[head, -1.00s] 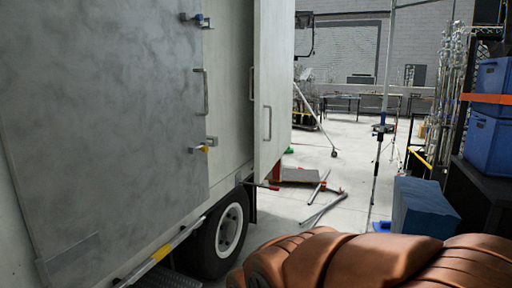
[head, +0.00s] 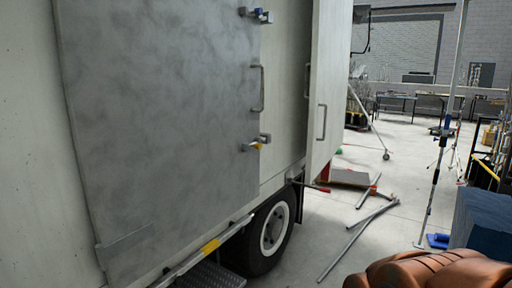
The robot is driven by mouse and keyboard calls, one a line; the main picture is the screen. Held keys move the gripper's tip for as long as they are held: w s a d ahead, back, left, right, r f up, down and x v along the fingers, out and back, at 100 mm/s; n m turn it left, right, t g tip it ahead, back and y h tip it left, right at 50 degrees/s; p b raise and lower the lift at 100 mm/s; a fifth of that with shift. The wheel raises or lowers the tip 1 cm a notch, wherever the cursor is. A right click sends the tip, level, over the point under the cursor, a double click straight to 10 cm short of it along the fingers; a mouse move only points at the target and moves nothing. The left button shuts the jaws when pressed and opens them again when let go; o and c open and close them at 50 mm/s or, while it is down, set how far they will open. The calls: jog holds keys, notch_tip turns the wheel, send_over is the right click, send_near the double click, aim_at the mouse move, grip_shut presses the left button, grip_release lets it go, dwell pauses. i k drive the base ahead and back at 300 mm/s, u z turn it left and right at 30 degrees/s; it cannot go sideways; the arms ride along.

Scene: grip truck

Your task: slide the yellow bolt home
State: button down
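The yellow bolt (head: 257,146) is a small fitting with a yellow tip at the right edge of the grey door (head: 160,120) on the truck's side. A small metal bracket (head: 265,138) sits just right of and above it, on the paler wall. It is too small to tell whether the bolt reaches into the bracket. A similar bolt with a blue part (head: 258,13) sits higher on the same edge. The door looks closed against the truck. My gripper is not in view; only a copper-coloured part of my arm shows at the bottom right.
A grey handle (head: 258,88) stands out between the two bolts. A pale panel with a handle (head: 321,122) juts out to the right. Below are a step (head: 212,275) and a wheel (head: 272,235). Metal poles (head: 358,240) lie on the floor at right.

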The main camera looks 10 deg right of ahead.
aim_at(257, 146)
jog(key=k, duration=0.6)
jog(key=u, duration=0.8)
jog(key=i, duration=1.1)
jog(key=z, duration=0.25)
